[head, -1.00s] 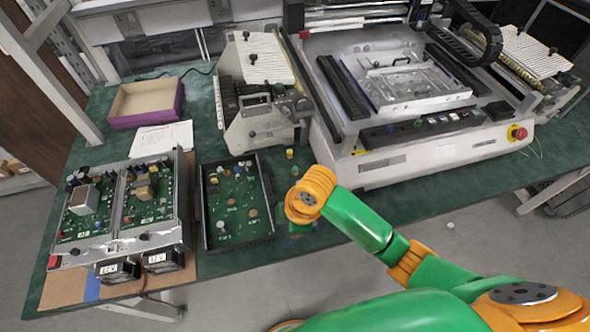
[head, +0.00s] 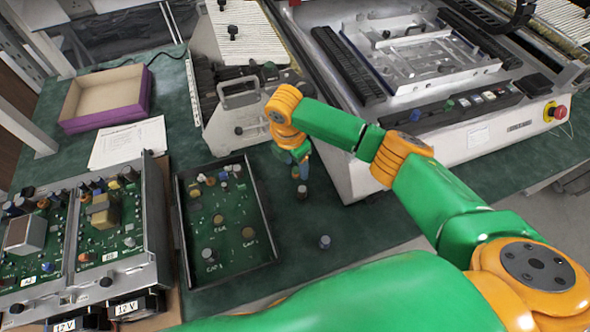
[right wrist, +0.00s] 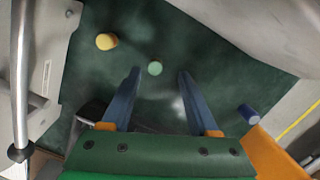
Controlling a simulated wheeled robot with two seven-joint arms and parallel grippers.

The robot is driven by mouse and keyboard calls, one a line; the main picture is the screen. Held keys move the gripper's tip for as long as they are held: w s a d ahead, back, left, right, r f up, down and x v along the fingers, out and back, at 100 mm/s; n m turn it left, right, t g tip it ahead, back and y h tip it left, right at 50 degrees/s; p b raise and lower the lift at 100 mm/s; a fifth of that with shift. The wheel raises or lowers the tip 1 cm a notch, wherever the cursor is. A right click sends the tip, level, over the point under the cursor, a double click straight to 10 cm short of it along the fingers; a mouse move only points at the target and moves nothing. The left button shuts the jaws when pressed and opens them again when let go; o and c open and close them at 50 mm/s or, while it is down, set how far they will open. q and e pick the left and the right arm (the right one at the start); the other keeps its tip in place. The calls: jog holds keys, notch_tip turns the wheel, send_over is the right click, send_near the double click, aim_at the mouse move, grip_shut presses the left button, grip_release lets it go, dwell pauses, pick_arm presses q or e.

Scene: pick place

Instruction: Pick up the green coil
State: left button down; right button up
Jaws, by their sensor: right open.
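The green coil (right wrist: 155,68) shows in the right wrist view as a small pale green round piece on the dark green table mat. It lies in line with the gap between the fingers of my right gripper (right wrist: 159,73). The two blue fingers are apart with nothing held between them. In the head view my right gripper (head: 302,173) points down over the mat, right of the circuit board tray; I cannot make out the coil there, and the arm hides part of the mat. My left gripper is not in view.
A yellow cylinder (right wrist: 106,41) and a blue cylinder (right wrist: 248,115) stand nearby. A small cylinder (head: 324,241) stands near the front edge. The board tray (head: 184,235) is left, the handled grey machine (head: 224,130) behind, and the white machine (head: 480,135) to the right.

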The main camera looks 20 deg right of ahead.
aim_at(296, 170)
jog(key=f, duration=0.3)
jog(key=shift+w+d, duration=0.1)
jog(key=shift+w, duration=0.15)
jog(key=shift+w+f, duration=0.2)
jog(key=shift+w, duration=0.05)
jog(key=shift+s+r, duration=0.1)
jog(key=shift+s, duration=0.05)
jog(key=c, duration=0.5)
grip_shut()
